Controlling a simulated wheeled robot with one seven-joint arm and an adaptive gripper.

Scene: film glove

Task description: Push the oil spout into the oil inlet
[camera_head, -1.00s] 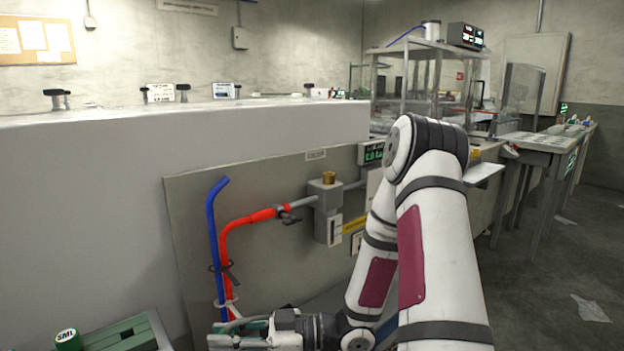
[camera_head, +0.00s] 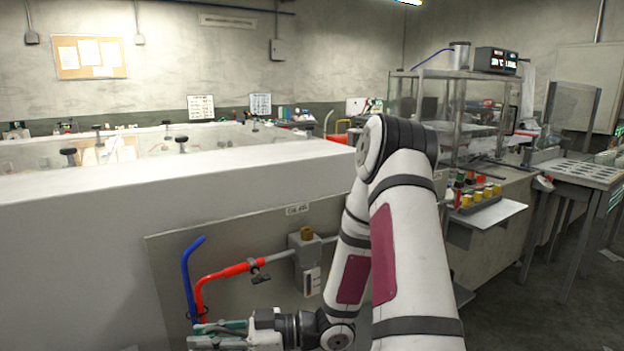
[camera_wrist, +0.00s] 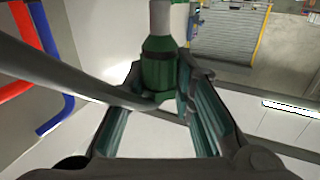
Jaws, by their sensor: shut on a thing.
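My gripper (camera_head: 200,336) is low in the head view, left of and below the inlet. In the wrist view its teal-padded fingers (camera_wrist: 158,112) are shut on a green oil can (camera_wrist: 158,72) with a pale grey upper end. A long grey tube (camera_wrist: 60,75), which looks like the oil spout, crosses the wrist view from the left edge to the can; its tip is out of view. The oil inlet (camera_head: 307,233) looks like the brass fitting on top of a grey box on the panel. The spout and inlet are apart.
A blue pipe (camera_head: 187,275) and a red pipe (camera_head: 225,272) with a valve stand left of the box and close to my gripper. Colored bottles (camera_head: 480,192) sit at right.

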